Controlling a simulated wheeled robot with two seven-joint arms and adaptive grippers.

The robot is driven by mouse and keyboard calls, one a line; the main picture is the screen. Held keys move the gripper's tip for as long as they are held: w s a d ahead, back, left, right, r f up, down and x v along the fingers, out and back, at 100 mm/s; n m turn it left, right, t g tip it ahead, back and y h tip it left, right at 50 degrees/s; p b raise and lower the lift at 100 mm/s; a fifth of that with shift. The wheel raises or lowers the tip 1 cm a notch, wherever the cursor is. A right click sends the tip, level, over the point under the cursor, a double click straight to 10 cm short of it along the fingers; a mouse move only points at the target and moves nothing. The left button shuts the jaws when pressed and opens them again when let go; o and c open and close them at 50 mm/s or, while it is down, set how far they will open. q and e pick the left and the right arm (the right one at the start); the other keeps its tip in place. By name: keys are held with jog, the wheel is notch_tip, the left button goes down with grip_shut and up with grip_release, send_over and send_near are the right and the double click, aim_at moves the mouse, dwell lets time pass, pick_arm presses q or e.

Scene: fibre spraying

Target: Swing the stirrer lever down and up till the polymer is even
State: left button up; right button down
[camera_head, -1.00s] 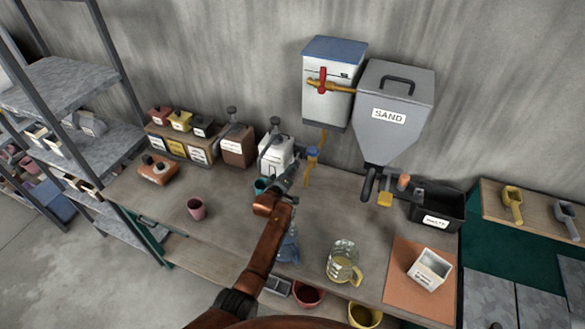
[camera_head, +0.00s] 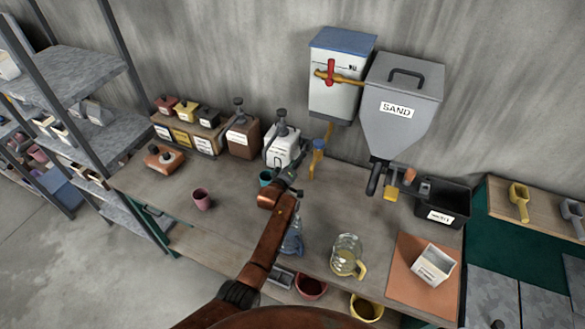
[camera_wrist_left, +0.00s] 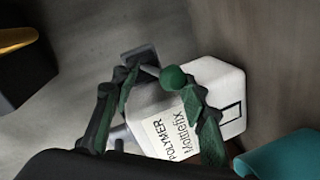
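The white polymer container (camera_head: 283,150) stands at the back of the bench against the wall, a dark cap on top. The left wrist view shows its label reading "POLYMER Mattefix" (camera_wrist_left: 172,132). A round green knob (camera_wrist_left: 174,77) on a short stalk shows in front of it, probably the stirrer lever's end. My left gripper (camera_wrist_left: 158,84) has its green-padded fingers apart on either side of the knob; I cannot tell whether they touch it. In the head view, my left gripper (camera_head: 291,180) is just in front of the container. My right gripper is not in view.
A teal cup (camera_head: 265,178) stands close beside the gripper. A tap with a blue top (camera_head: 318,146) is just right of the container. A brown container (camera_head: 242,138) stands left of it.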

pick_arm(q)
jog(key=v, duration=1.1)
jog(key=shift+s, duration=0.3)
jog(key=shift+a, duration=0.1)
